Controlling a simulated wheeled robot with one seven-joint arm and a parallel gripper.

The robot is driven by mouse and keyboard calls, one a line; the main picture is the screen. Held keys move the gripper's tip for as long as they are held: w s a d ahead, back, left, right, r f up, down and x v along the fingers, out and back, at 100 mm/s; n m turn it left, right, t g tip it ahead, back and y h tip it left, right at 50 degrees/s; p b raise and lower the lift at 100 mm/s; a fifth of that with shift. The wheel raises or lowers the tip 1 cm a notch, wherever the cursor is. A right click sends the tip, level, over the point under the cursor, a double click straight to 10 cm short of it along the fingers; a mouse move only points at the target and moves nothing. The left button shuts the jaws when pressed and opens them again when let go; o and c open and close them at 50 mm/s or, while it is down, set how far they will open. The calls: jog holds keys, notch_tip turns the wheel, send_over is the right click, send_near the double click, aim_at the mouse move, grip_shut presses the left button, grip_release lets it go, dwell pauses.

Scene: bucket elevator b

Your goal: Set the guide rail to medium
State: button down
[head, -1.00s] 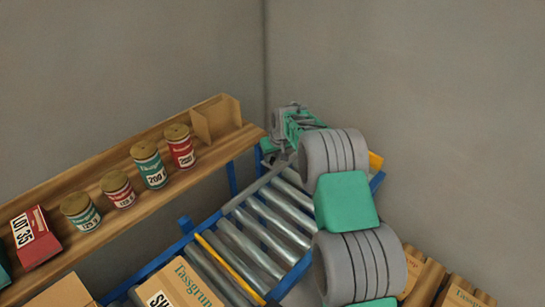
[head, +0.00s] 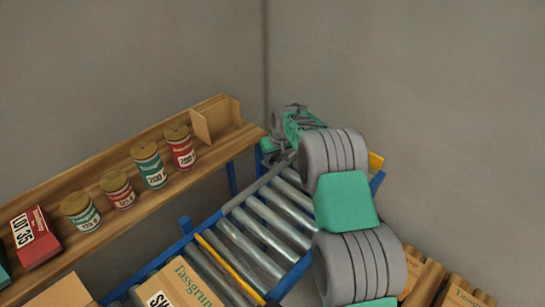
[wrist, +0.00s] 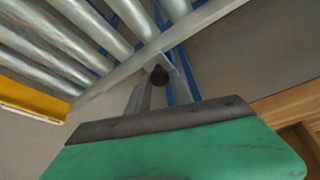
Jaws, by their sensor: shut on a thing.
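The guide rail (head: 262,184) is a long grey bar running along the left side of the roller conveyor in the head view. In the wrist view the rail (wrist: 115,80) crosses diagonally over the ends of the rollers. My gripper (head: 284,153) is at the far end of the rail in the head view, partly hidden by my own arm. In the wrist view my gripper (wrist: 166,84) is shut on a small dark knob (wrist: 158,75) beside the rail. No setting marks for the rail can be read.
The conveyor's rollers (head: 262,232) sit in a blue frame, with a yellow bar (head: 228,263) across them. A carton (head: 178,288) stands at the near end. A wooden shelf (head: 215,152) with several cans runs along the left. Wooden slats with cartons (head: 468,293) are at lower right.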

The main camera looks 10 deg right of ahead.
jog(key=s+d+b, duration=0.1)
jog(key=s, duration=0.1)
jog(key=s+d, duration=0.2)
jog(key=shift+s+d+b, duration=0.15)
jog(key=shift+s+b, duration=0.25)
jog(key=c, duration=1.1)
grip_release()
jog(key=shift+d, duration=0.1)
jog(key=shift+c, duration=0.2)
jog(key=b+v, duration=0.1)
jog(key=v, duration=0.6)
jog(key=shift+s+r, duration=0.25)
jog(key=shift+r, duration=0.1)
jog(key=shift+d, duration=0.1)
